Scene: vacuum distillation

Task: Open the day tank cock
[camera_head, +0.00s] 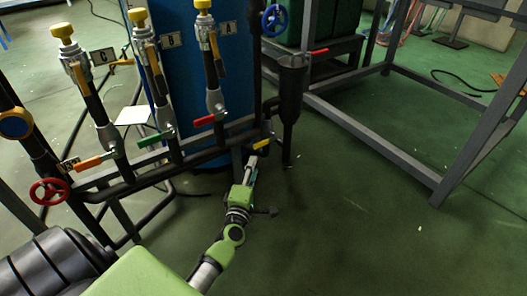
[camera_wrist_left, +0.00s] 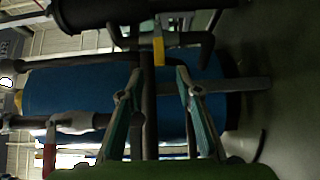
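A cock with a yellow lever handle (camera_head: 262,144) sits at the right end of the black pipe manifold, below a dark funnel-shaped vessel (camera_head: 291,85). I cannot read a label that marks it as the day tank cock. My left gripper (camera_head: 251,164) is just below this handle in the head view. In the left wrist view the yellow handle (camera_wrist_left: 158,48) shows ahead of and between the spread fingertips of my left gripper (camera_wrist_left: 158,76). The fingers are open, with nothing between them, and appear apart from the handle. My right gripper is not in view.
Cocks with red (camera_head: 204,120), green (camera_head: 155,139) and orange (camera_head: 88,162) levers line the manifold to the left. A red handwheel (camera_head: 49,191) is at far left, a blue one (camera_head: 274,20) at the top. A grey frame (camera_head: 385,160) stands right. The green floor between is clear.

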